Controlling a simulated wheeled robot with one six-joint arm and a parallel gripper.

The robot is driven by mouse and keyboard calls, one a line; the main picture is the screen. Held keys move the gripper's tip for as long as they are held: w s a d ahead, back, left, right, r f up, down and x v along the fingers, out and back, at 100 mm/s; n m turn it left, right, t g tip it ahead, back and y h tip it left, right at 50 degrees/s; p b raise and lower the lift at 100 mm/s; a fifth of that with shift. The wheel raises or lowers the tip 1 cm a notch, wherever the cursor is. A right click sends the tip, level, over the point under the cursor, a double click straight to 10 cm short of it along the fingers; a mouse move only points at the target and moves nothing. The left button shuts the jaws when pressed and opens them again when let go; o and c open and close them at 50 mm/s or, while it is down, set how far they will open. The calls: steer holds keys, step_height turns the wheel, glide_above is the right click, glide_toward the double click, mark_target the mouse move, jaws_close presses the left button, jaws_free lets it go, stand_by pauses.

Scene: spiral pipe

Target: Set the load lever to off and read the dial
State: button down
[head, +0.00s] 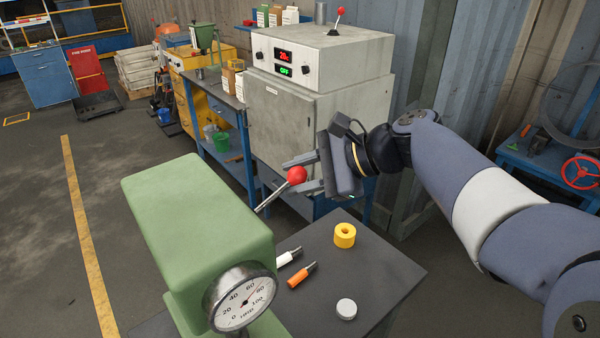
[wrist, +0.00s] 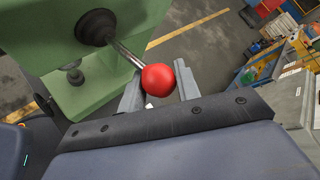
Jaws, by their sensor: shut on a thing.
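The green hardness tester (head: 195,220) stands on the dark bench. Its load lever (head: 272,197) is a metal rod with a red ball knob (head: 297,174), slanting up to the right from the tester's side. My gripper (head: 303,180) is shut on the knob, its fingers either side. In the wrist view the red knob (wrist: 158,79) sits between the finger ends, and the rod (wrist: 124,52) runs to a black boot (wrist: 97,27) on the green body. The round white dial (head: 241,300) faces front; its scale runs 0 to 100, and the needle's exact reading is too small to tell.
On the dark bench (head: 385,270) lie a yellow ring (head: 344,235), a white-bodied tool (head: 288,257), an orange-bodied tool (head: 302,274) and a pale disc (head: 346,309). Behind stands a grey furnace (head: 320,65) with a red-knobbed lever (head: 338,18). The floor to the left is free.

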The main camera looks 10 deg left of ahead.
steer(key=shift+a+r, duration=0.15)
steer(key=shift+r, duration=0.3)
steer(key=c, duration=1.3)
jaws_free()
steer(key=shift+o, duration=1.2)
steer(key=shift+s, duration=0.2)
steer(key=shift+f, duration=0.1)
steer(key=b+v, duration=0.1)
steer(key=v, duration=0.9)
steer(key=shift+d, duration=0.4)
